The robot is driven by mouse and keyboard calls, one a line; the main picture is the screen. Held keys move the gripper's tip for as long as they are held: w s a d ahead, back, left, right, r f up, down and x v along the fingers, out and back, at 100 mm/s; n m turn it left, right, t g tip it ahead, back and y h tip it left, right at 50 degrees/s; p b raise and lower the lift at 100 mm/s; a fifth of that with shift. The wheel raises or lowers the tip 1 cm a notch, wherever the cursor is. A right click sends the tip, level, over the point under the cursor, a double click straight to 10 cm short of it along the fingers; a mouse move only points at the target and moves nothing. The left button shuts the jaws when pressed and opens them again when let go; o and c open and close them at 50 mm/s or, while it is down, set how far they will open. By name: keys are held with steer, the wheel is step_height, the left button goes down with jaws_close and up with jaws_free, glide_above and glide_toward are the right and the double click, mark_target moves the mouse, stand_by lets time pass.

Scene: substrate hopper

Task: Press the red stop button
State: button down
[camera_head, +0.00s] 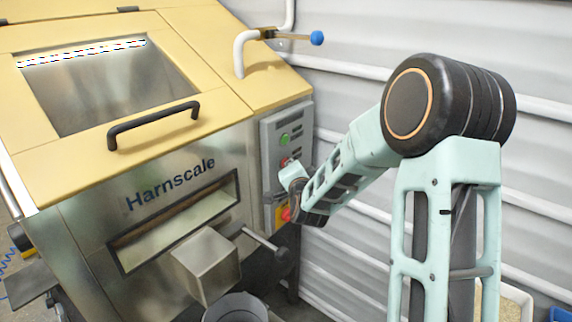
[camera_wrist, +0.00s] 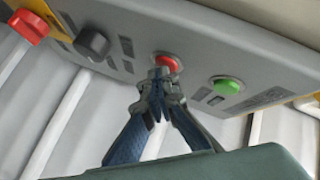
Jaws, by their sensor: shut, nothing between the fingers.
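The red stop button (camera_wrist: 168,63) is a round red cap in a ring on a grey control panel (camera_head: 268,140). In the wrist view it shows just beyond my fingertips; in the head view only a bit of red (camera_head: 284,162) shows beside my wrist. My gripper (camera_wrist: 159,75) is shut and empty, its tips pointing at the panel right at the red button's lower edge. I cannot tell whether the tips touch it. In the head view the fingers are hidden behind my wrist.
A green button (camera_wrist: 228,86) sits beside the red one. A black knob (camera_wrist: 92,43) and a larger red knob (camera_wrist: 30,27) sit on the other side. The yellow-topped hopper (camera_head: 225,60) has a black handle (camera_head: 153,126) and a lever (camera_head: 262,240) jutting near the panel.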

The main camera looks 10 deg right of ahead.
stand_by(0.5)
steer(key=shift+s+d+b, duration=0.4)
steer(key=shift+s+d, duration=0.05)
steer(key=shift+s, duration=0.05)
steer(key=shift+d, duration=0.1)
steer(key=shift+s+d+b, duration=0.5)
steer(key=shift+s+d, duration=1.2)
steer(key=shift+s, duration=0.1)
